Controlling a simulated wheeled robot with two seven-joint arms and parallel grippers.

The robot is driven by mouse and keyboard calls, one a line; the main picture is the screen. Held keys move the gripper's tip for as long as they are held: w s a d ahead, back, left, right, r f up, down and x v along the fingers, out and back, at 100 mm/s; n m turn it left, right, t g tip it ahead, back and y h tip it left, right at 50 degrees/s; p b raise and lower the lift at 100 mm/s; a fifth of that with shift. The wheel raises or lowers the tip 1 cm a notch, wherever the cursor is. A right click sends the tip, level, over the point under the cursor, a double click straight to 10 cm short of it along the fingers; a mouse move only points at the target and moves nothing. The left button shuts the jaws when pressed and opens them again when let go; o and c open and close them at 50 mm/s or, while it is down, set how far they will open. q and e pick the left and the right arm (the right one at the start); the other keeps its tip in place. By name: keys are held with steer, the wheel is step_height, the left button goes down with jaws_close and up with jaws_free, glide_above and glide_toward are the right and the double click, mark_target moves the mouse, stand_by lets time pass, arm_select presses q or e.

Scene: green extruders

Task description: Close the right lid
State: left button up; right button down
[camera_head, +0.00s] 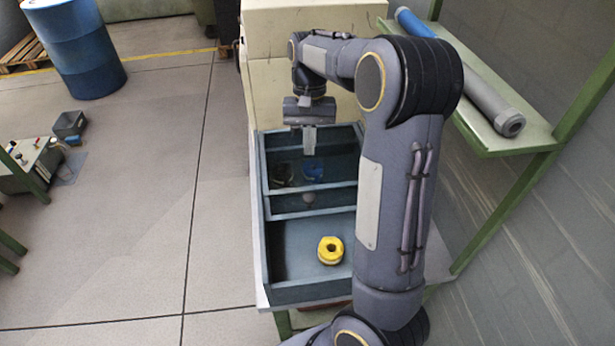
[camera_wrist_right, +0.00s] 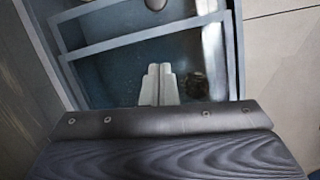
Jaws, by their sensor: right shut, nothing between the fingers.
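A blue-grey box (camera_head: 262,243) stands on a bench in the middle of the head view. Its near compartment is open and holds a yellow ring (camera_head: 330,250). A framed panel that looks see-through, probably a lid (camera_head: 308,184), spans the far part, with a small pale round knob at its near side. I cannot tell for sure which lid is the right one. My right gripper (camera_head: 309,150) points down over the far part of the box, shut and empty. Its closed fingers also show in the wrist view (camera_wrist_right: 158,72), over the dark glassy area. Contact is unclear. My left gripper is out of view.
A blue item (camera_head: 313,170) and a dark item (camera_head: 281,174) lie in the far part. A cream cabinet (camera_head: 262,75) stands behind the box. A green-framed shelf (camera_head: 525,135) with a blue and grey cylinder is at the right. Open floor lies left.

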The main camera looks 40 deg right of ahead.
steer(key=x, duration=0.6)
steer(key=shift+s+r, duration=0.1)
steer(key=s+a+p, duration=0.1)
steer(key=s+a, duration=0.1)
steer(key=shift+s, duration=0.3)
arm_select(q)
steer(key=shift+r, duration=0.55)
arm_select(e)
steer(key=shift+s+a+f, duration=0.2)
steer(key=shift+a+f, duration=0.05)
